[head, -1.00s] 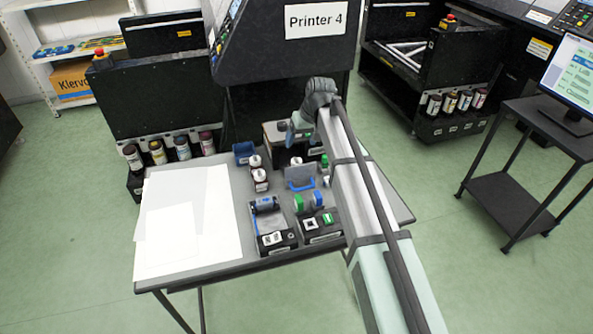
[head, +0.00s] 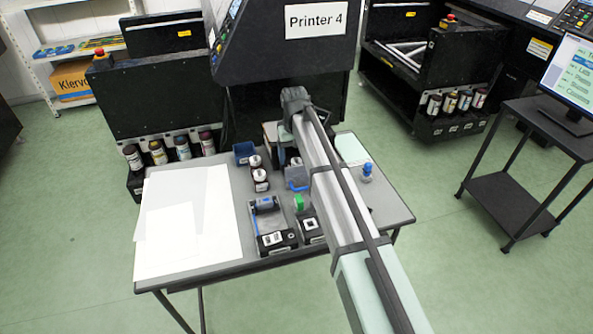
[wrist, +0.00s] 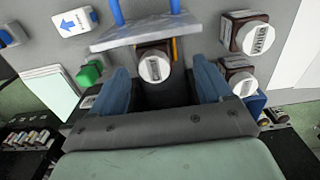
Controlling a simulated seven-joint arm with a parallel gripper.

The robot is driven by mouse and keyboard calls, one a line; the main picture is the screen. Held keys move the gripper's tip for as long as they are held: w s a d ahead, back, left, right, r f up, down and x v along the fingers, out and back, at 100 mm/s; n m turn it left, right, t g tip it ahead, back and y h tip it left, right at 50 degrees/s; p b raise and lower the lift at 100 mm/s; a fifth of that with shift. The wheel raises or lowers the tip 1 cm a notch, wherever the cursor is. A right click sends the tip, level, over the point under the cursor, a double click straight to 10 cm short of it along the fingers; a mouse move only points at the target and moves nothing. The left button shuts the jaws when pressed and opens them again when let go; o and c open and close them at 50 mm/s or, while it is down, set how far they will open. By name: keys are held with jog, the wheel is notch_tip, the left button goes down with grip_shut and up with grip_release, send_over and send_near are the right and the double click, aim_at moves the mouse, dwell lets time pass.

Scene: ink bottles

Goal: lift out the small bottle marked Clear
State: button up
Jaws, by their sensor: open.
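My gripper (wrist: 154,88) is open, with its two blue fingers apart and nothing between them in its grasp. A small brown bottle with a white cap (wrist: 153,66) stands just beyond the fingertips, roughly centred between them in the wrist view. Two other white-capped brown bottles, one (wrist: 245,34) and another (wrist: 240,80), stand to the right there. In the head view two such bottles, one (head: 255,161) and another (head: 260,175), stand left of my gripper (head: 283,158). The arm hides the centred bottle in the head view.
A blue bin (head: 244,152) is behind the bottles. White sheets (head: 180,215) cover the table's left. A blue-topped object (head: 366,170) stands right.

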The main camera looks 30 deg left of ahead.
aim_at(297, 160)
jog(key=shift+w+d+f, duration=0.1)
jog(key=shift+w+f, duration=0.15)
jog(key=shift+f, duration=1.15)
jog(key=shift+w+d+f, duration=0.1)
jog(key=shift+w+f, duration=0.1)
jog(key=shift+f, duration=1.2)
jog(key=shift+c, duration=0.4)
jog(key=c, duration=1.2)
jog(key=shift+r, duration=5.65)
